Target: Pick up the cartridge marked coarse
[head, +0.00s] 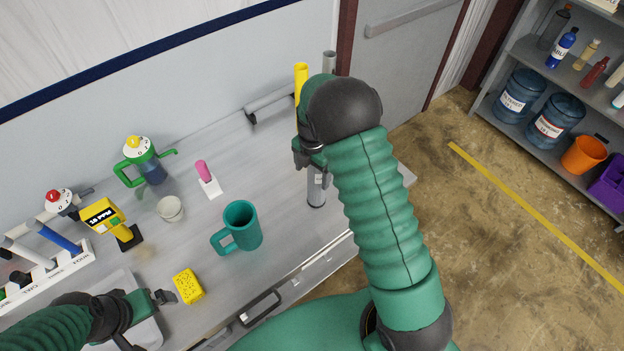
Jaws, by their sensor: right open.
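A grey cylinder (316,190), perhaps a cartridge, stands upright near the right end of the bench. My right gripper (308,160) is open at its upper part, partly hidden by my own arm; I cannot tell whether it touches. A yellow cylinder (301,78) and another grey cylinder (329,62) stand behind my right wrist, their lower parts hidden. No "coarse" mark is readable on any of them. My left gripper (163,297) is low at the left, just left of the yellow sponge (188,286); its jaw gap is unclear.
A teal mug (241,226) stands mid-bench. Left of it are a small white cup (171,208), a pink item on a white stand (206,177), a green-handled jug (144,162), a yellow device (107,219) and a white rack (50,280). The bench's front edge runs below the mug.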

